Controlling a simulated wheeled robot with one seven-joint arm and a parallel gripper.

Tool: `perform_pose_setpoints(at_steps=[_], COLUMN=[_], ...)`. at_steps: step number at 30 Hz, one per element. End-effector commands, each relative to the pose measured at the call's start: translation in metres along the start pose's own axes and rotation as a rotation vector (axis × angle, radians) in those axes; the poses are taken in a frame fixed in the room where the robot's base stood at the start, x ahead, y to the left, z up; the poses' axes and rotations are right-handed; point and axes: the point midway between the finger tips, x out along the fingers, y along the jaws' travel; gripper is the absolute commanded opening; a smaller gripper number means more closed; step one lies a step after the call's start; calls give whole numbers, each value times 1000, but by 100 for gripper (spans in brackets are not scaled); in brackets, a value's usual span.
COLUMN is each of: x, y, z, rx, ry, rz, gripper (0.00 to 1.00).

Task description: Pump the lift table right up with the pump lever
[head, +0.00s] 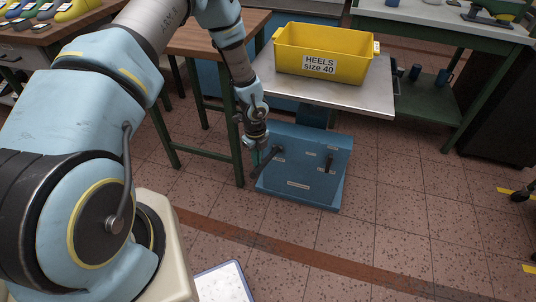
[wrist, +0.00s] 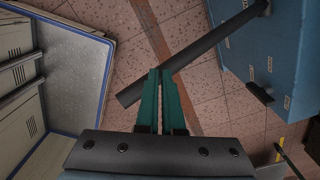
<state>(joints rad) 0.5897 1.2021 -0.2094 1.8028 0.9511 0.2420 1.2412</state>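The lift table has a blue base (head: 318,187) and a steel top (head: 375,97). Its dark pump lever (head: 266,161) sticks out from the left of the base's front panel. In the wrist view the lever (wrist: 207,45) runs diagonally from the blue base (wrist: 290,60) at upper right to its free end left of my fingers. My gripper (head: 256,157) is at the lever, with its green fingers (wrist: 160,72) close together. The lever crosses at the fingertips, showing on both sides and not clearly between them. I cannot tell whether they touch.
A yellow bin (head: 345,50) labelled HEELS size 40 stands on the steel top. A second short dark handle (head: 329,160) is on the panel's right. A wooden table (head: 190,42) stands at left, a green-legged bench (head: 440,30) at right. The floor in front is clear.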

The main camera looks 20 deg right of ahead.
Motion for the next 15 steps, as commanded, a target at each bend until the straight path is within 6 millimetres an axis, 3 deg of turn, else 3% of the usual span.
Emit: perform_pose_setpoints(at_steps=[1, 9, 15], x=[11, 44, 53], y=[1, 1, 0], z=[-2, -4, -6], rx=[1, 2, 4], ry=[4, 7, 8], rz=[2, 2, -1], gripper=[0, 0, 0])
